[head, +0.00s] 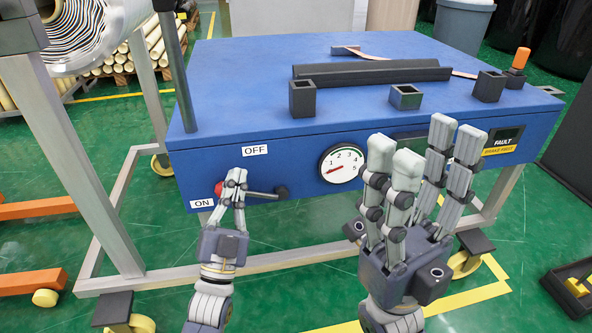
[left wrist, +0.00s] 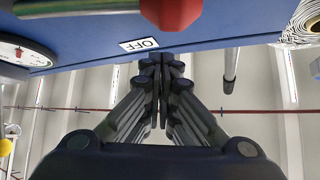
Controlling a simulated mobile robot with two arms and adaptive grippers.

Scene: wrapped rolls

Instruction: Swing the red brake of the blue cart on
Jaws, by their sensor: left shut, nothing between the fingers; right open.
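The blue cart (head: 240,80) fills the middle of the head view. On its front face the brake lever runs nearly level from a dark pivot (head: 281,191) to a red knob (head: 219,188) at its left end. The knob sits just above right of the ON label (head: 202,203) and below the OFF label (head: 254,150). My left gripper (head: 236,174) is shut and empty, its fingertips beside the knob, partly covering the lever. The left wrist view shows the red knob (left wrist: 170,12) close above the shut fingers; contact is unclear. My right gripper (head: 425,145) is open and empty before the cart.
Dark square sockets (head: 405,97) and a dark bar (head: 370,75) lie on top. A metal frame with a wrapped roll (head: 95,32) stands at left. A dark tray (head: 570,285) lies at right.

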